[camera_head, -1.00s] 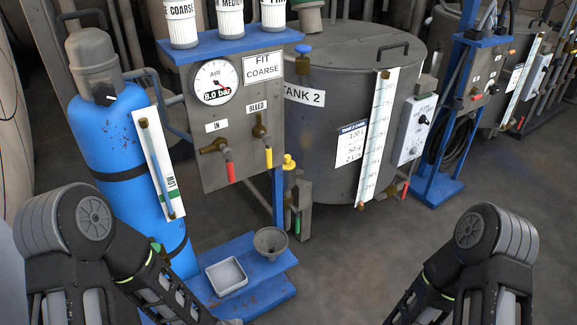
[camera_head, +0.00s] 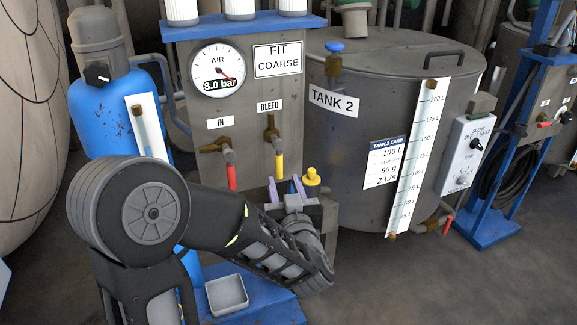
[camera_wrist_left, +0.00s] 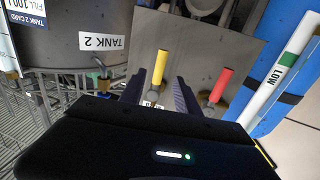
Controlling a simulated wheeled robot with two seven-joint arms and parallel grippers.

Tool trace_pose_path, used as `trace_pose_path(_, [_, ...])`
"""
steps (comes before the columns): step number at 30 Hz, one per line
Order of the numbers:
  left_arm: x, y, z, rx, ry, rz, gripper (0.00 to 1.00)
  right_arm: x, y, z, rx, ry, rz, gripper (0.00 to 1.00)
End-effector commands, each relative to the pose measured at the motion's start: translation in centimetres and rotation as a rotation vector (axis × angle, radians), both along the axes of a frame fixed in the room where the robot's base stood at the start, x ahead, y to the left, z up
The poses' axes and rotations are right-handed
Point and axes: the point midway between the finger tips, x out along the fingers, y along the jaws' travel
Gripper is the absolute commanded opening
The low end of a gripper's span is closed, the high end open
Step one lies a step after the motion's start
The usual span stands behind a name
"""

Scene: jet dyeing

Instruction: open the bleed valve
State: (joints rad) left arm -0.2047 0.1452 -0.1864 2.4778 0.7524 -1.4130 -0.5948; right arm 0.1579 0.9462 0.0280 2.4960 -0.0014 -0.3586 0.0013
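The bleed valve is a brass valve (camera_head: 271,130) with a yellow lever handle (camera_head: 279,164) hanging straight down under the BLEED label (camera_head: 269,106) on the grey panel. My left gripper (camera_head: 286,189) is open just below the yellow handle, its two fingers pointing up toward it. In the left wrist view, the yellow handle (camera_wrist_left: 160,66) shows between the open fingers (camera_wrist_left: 158,92). I cannot tell whether either finger touches it. My right gripper is out of view.
The IN valve's red handle (camera_head: 231,176) hangs close to the left. A yellow-capped fitting (camera_head: 312,178) stands close right of my gripper. The air gauge (camera_head: 217,68) reads 8.0 bar. Tank 2 (camera_head: 350,150) stands right, the blue vessel (camera_head: 98,128) left.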

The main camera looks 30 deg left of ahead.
Motion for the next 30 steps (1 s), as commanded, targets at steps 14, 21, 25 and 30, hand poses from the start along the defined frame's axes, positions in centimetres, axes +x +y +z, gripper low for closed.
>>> trace_pose_path(14, [2.0, 2.1, 0.2, -0.002, 0.004, 0.002, 0.39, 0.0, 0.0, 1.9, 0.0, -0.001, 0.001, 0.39])
trace_pose_path(21, [4.8, 4.5, -0.2, -0.002, -0.001, -0.002, 0.39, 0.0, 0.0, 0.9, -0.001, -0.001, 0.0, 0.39])
trace_pose_path(25, [5.5, 5.2, -0.1, -0.003, 0.0, -0.002, 0.39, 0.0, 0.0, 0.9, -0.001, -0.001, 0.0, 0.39])
trace_pose_path(30, [5.7, 5.4, -0.1, -0.003, 0.0, -0.003, 0.39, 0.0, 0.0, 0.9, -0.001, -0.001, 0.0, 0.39])
